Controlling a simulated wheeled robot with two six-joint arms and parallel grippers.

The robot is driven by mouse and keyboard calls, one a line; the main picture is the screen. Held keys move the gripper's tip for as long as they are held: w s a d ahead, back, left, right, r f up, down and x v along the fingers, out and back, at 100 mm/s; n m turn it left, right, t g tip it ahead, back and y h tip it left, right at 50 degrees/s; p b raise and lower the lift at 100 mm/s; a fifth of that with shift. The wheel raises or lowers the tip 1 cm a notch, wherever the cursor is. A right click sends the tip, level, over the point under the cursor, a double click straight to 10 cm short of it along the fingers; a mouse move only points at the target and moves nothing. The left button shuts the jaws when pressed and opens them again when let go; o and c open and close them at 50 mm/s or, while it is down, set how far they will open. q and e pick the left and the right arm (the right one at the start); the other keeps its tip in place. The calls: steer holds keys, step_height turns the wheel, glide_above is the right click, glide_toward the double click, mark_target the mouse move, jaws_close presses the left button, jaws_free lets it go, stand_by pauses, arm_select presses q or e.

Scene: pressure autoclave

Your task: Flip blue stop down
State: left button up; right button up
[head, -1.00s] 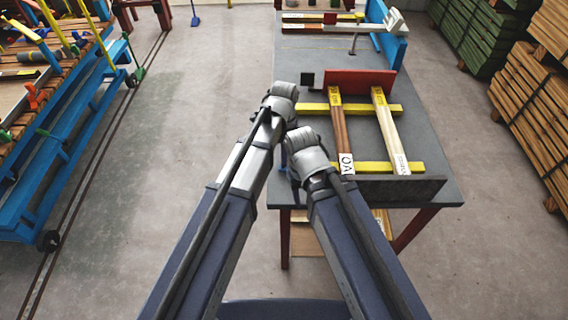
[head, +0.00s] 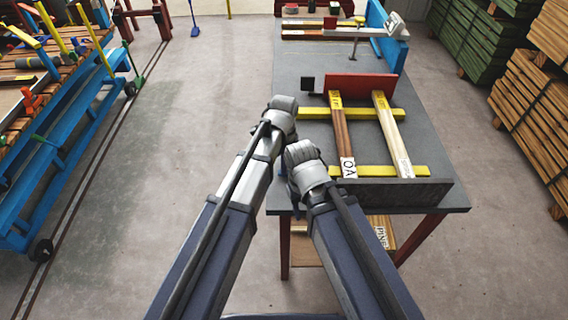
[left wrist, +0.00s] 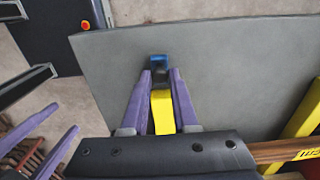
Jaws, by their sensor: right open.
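The blue stop (left wrist: 158,61) is small, with a dark part below it, and lies over the grey table just beyond my left fingertips. My left gripper (left wrist: 160,73) has its two purple fingers on either side of the stop's dark part and of a yellow piece (left wrist: 162,112). I cannot tell whether the fingers touch the stop. My right gripper (left wrist: 66,115) is open and empty at the left of the left wrist view, off the table. In the head view my wrists hide both grippers' fingers beside the table's left edge.
The grey table (head: 315,70) carries yellow bars (head: 405,171), a brown plank (head: 341,130), a pale plank (head: 390,130), a red plate (head: 360,88) and a dark front block (head: 395,192). A blue cart (head: 75,175) stands at left. Floor between is clear.

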arm_select(q)
jaws_close()
steer(key=shift+a+f+h+b, duration=0.5)
steer(key=shift+a+h+b, duration=0.1)
steer(key=shift+h, duration=0.3)
steer(key=shift+a+h+b, duration=0.15)
steer(key=shift+h+b, duration=0.2)
steer(key=shift+h, duration=0.25)
steer(key=o, duration=0.6)
jaws_free()
steer(key=shift+c, duration=0.2)
